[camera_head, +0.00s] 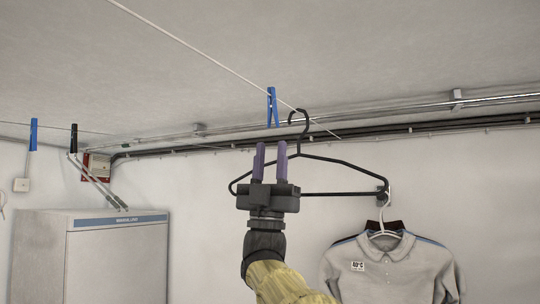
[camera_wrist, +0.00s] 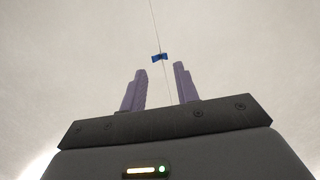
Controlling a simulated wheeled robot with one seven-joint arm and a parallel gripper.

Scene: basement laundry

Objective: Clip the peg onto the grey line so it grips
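A blue peg (camera_head: 272,107) hangs upright at the grey line (camera_head: 190,48), its top end at the line. In the wrist view the same peg (camera_wrist: 159,57) shows end-on from below, with the line (camera_wrist: 153,20) running past it. I cannot tell how firmly its jaws sit on the line. My gripper (camera_head: 271,146) points up just below the peg. Its two purple fingers are apart with nothing between them; the wrist view also shows the gripper (camera_wrist: 159,72) empty, the peg appearing beyond and between the fingertips.
A black hanger (camera_head: 340,162) hangs right beside and behind my gripper. A grey polo shirt (camera_head: 390,265) hangs at lower right. Another blue peg (camera_head: 33,134) and a black peg (camera_head: 74,138) hang at left, above a grey cabinet (camera_head: 110,260). Pipes (camera_head: 420,108) run along the wall.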

